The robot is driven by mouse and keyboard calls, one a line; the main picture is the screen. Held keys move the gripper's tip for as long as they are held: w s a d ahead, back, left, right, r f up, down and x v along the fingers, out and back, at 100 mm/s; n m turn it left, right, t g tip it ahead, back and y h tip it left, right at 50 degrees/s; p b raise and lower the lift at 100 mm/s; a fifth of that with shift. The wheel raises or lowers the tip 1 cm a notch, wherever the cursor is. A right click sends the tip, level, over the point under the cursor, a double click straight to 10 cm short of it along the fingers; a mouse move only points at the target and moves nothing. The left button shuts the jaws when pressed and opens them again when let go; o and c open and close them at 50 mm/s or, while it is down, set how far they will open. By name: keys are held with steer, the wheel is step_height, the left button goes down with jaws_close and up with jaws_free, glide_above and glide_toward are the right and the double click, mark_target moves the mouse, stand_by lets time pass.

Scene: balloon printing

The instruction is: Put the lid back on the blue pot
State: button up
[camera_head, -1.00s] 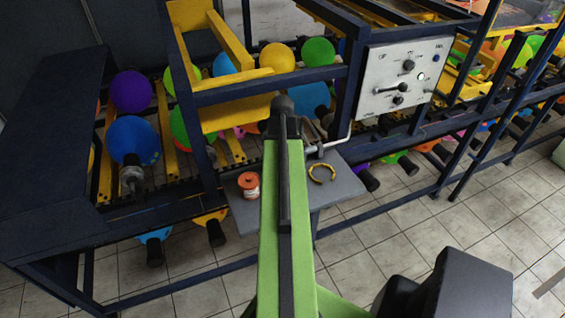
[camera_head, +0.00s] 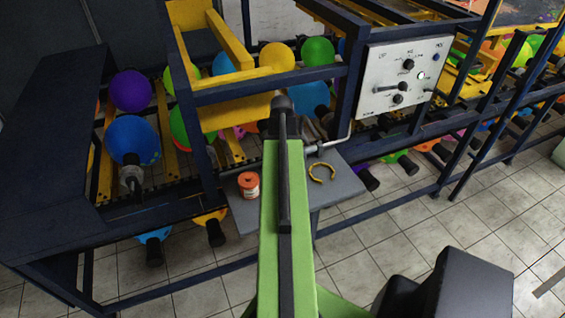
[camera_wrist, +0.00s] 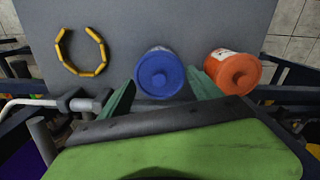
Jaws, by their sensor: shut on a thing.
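In the wrist view the blue lid (camera_wrist: 160,75), round with a knob, is between the two green fingers of my gripper (camera_wrist: 160,82), which is shut on it. A small pale part of the blue pot (camera_wrist: 158,49) shows just past the lid's far edge. The lid covers most of the pot, and I cannot tell whether it is seated or just above. In the head view my green arm hides the gripper, lid and blue pot.
An orange-lidded pot (camera_wrist: 236,72) stands close to the right of the blue lid; it also shows in the head view (camera_head: 249,186). A yellow segmented ring (camera_wrist: 80,52) lies left on the grey shelf (camera_wrist: 120,20). A bent metal handle (camera_head: 335,140) is near the shelf's back.

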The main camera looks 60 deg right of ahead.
steer(key=o, duration=1.4)
steer(key=shift+c, duration=0.2)
step_height(320, 180, up, 7)
steer(key=p, duration=0.7)
steer(key=shift+c, duration=0.2)
jaws_close()
stand_by(0.4)
